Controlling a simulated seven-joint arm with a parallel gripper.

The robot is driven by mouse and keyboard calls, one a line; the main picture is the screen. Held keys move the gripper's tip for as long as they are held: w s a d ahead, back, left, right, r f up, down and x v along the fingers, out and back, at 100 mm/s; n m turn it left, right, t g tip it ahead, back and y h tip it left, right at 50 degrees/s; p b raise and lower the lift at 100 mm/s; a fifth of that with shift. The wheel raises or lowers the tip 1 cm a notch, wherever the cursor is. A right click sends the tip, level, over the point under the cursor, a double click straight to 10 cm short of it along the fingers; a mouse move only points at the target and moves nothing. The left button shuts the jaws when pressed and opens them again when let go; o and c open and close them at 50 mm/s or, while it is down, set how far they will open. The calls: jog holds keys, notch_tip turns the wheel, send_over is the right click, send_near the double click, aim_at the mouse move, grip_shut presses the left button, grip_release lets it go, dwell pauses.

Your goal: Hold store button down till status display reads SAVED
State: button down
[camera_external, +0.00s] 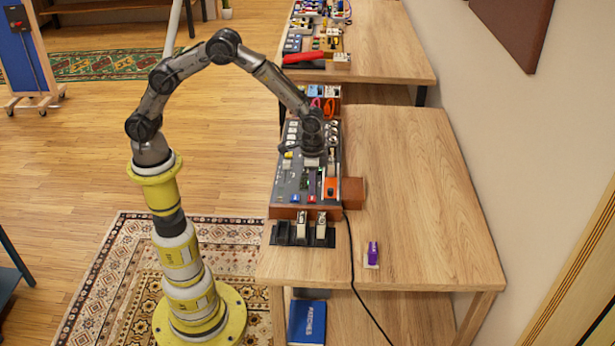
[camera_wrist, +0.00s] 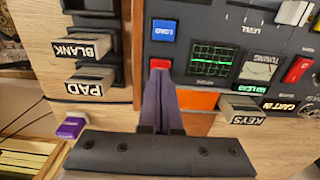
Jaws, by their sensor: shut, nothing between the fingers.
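The dark control panel (camera_external: 285,183) lies on the wooden table. In the wrist view, a red button (camera_wrist: 160,64) sits on it beside a blue button (camera_wrist: 163,30) labelled LOAD; the red button's own label is not readable. My gripper (camera_wrist: 159,74) is shut and empty, its fingertips right at the lower edge of the red button. I cannot tell whether they touch or press it. In the external view, my gripper (camera_external: 312,161) is over the panel. A small screen with a green grid (camera_wrist: 209,58) is right of the fingers. No SAVED text is readable.
Cartridges labelled BLANK (camera_wrist: 82,47), PAD (camera_wrist: 90,84) and KEYS (camera_wrist: 243,116) are around the fingers. A red switch (camera_wrist: 297,70) is at right.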

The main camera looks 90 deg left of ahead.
jog(key=shift+f, duration=1.05)
dwell(2.1)
jog(key=shift+r, duration=3.55)
jog(key=shift+r, duration=0.1)
